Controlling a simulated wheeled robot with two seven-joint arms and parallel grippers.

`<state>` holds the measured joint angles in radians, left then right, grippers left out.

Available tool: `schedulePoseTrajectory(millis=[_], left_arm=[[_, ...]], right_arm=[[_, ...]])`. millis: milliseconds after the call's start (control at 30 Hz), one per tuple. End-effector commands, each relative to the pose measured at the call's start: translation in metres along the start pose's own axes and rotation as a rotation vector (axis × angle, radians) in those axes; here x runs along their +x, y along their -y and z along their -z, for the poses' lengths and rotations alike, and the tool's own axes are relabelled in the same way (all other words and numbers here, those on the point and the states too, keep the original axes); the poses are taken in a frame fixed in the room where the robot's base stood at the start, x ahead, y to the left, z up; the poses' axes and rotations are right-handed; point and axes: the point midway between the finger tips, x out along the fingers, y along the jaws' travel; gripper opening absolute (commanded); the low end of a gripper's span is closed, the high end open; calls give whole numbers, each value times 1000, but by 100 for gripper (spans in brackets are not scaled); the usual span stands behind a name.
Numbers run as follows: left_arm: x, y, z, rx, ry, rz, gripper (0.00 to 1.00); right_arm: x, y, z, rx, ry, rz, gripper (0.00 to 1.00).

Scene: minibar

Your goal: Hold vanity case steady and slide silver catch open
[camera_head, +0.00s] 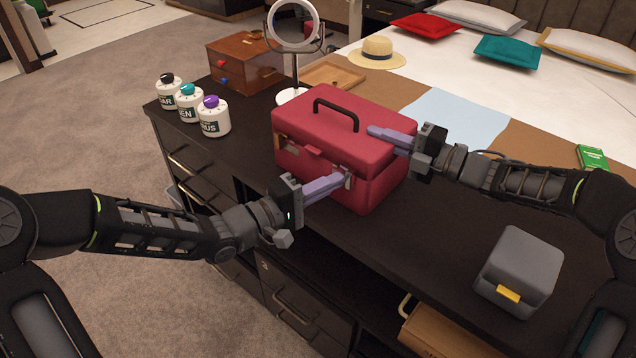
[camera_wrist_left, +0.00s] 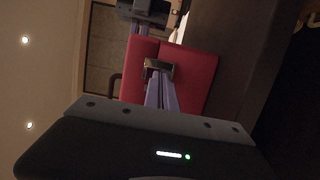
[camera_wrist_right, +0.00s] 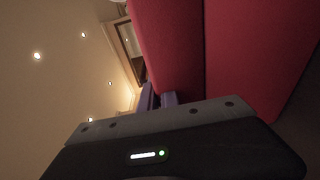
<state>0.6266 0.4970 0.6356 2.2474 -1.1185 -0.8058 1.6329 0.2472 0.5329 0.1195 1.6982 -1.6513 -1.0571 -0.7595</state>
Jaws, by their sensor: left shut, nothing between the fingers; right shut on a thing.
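The red vanity case (camera_head: 322,127) stands closed and upright on the dark counter, with a black handle on its lid. A silver catch (camera_head: 349,181) is on its front at the right; in the left wrist view the catch (camera_wrist_left: 160,66) lies just beyond my left fingertips. My left gripper (camera_head: 342,178) is shut and empty, its tips at the catch; whether they touch it I cannot tell. My right gripper (camera_head: 372,131) is shut on the case at the right side of the lid; its fingers also show against the red wall in the right wrist view (camera_wrist_right: 157,95).
A grey box (camera_head: 520,262) with a yellow tab stands at the counter's right. Bottles (camera_head: 213,118), a wooden box (camera_head: 243,65) and a round mirror (camera_head: 293,25) stand on the left and behind.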

Motion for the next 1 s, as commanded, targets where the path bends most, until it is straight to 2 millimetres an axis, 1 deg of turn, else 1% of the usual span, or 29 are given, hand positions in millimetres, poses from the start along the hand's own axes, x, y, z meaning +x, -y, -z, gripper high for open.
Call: schedulePoseTrajectory(millis=[33,167,267,367,600,700,833,1000], left_arm=[[1,0,-5,1,14,-2,0],[-1,0,5,2,10,-2,0],[-5,0,20,2,4,-1,0],[-9,0,39,2,-1,-1,0],[-63,0,40,2,-4,2,0],[-82,0,40,2,-4,3,0],[-100,0,40,1,-2,1,0],[-110,0,39,0,-2,0,0]], right_arm=[[1,1,0,2,1,1,0],[1,1,0,2,1,1,0],[1,1,0,2,1,1,0],[1,1,0,2,1,1,0],[1,1,0,2,1,1,0],[1,1,0,2,0,1,0],[1,1,0,1,0,1,0],[1,1,0,1,-1,1,0]])
